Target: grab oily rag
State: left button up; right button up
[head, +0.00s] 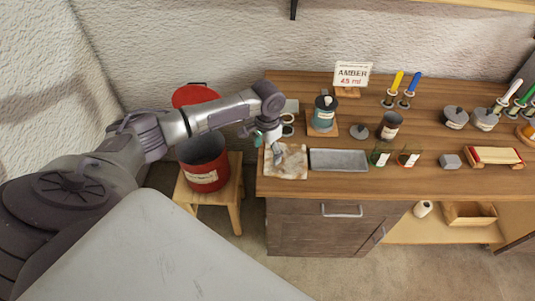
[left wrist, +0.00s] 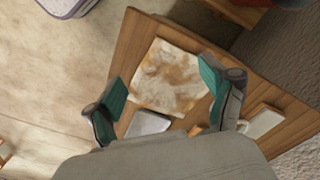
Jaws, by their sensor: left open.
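The oily rag (head: 292,168) is a flat, whitish cloth with brown stains. It lies at the left front corner of the wooden workbench (head: 230,0) top in the head view. In the left wrist view the rag (left wrist: 168,78) lies flat beyond my fingertips, its stains in plain sight. My left gripper (head: 274,150) is over the rag's back left part in the head view. In the left wrist view its two green-padded fingers (left wrist: 163,95) stand wide apart with nothing between them, and the rag shows in the gap. My right gripper is not in view.
A grey metal tray (head: 338,160) lies just right of the rag. A red bucket (head: 203,165) stands on a wooden stool left of the bench. A teal can (head: 324,115), an AMBER sign (head: 352,75) and a dark cup (head: 390,125) stand farther back.

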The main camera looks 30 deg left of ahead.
pick_arm(q)
jog(key=b, duration=0.7)
send_over(267, 174)
jog(key=f, duration=0.7)
jog(key=shift+w+a, duration=0.15)
jog(key=shift+w, duration=0.15)
jog(key=shift+f, duration=1.05)
jog(key=shift+f, duration=0.1)
jog(key=shift+f, duration=0.5)
jog(key=shift+s, duration=0.15)
jog(key=c, duration=0.7)
jog(key=shift+s, duration=0.1)
jog(key=shift+c, duration=0.8)
